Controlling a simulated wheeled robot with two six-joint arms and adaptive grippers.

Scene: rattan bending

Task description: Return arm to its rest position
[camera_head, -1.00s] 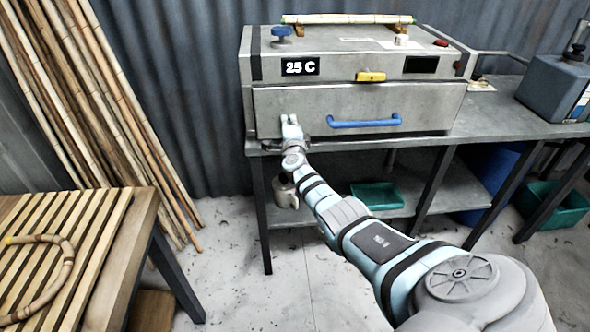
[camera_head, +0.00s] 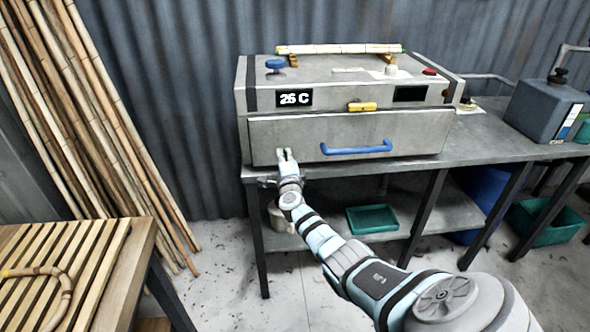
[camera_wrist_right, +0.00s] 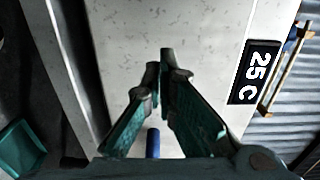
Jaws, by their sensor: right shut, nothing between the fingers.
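My right arm reaches up from the lower right in the head view. Its gripper (camera_head: 285,154) is shut and empty, in front of the lower left part of the grey steam box (camera_head: 280,128). In the right wrist view the two fingers of the gripper (camera_wrist_right: 159,68) are close together at their tips over the box's pale front. I cannot tell whether the tips touch the box. The blue handle (camera_head: 357,147) is to the right of the gripper, apart from it. My left gripper is not in view.
The box stands on a metal table (camera_head: 480,140) with a lower shelf holding a green tray (camera_head: 372,220). A rattan pole (camera_head: 338,49) lies on top of the box. A slatted table (camera_head: 135,250) with a bent rattan piece (camera_head: 66,285) is at left. Several poles (camera_head: 95,130) lean against the wall.

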